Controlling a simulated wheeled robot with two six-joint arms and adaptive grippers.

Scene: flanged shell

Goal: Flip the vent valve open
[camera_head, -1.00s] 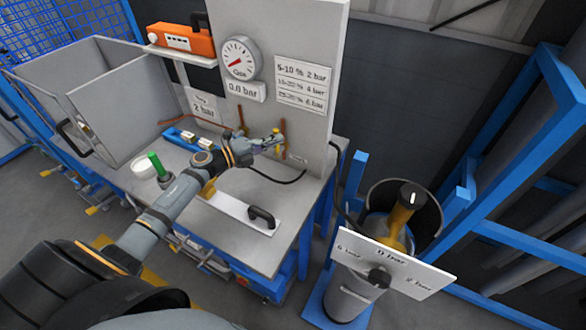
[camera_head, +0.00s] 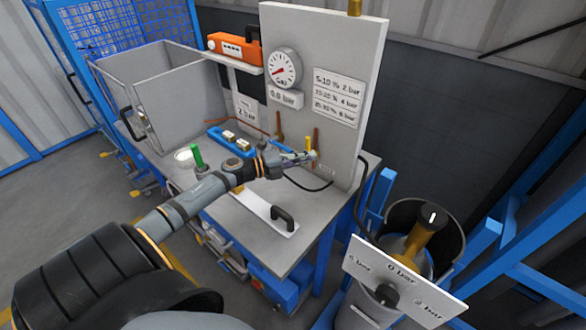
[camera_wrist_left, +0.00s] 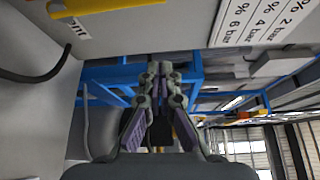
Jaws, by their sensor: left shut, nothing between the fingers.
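The vent valve's yellow lever (camera_head: 308,145) is on the lower part of the grey upright panel, beside copper-coloured pipes. It stands roughly upright, and its lower end is hidden behind my left gripper (camera_head: 314,155). In the left wrist view the yellow lever (camera_wrist_left: 115,9) runs along the top left edge, off to the side of the fingers. My left gripper also shows there (camera_wrist_left: 161,70), with its fingertips together and nothing between them. I cannot tell whether it touches the lever. My right gripper is in neither view.
The panel carries a gauge (camera_head: 284,68), a 0.0 bar display and a pressure chart (camera_head: 337,97). A black hose runs below the gripper. A plate with a black handle (camera_head: 284,217) lies on the bench. A cylinder with a selector plate (camera_head: 404,279) stands right of the bench.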

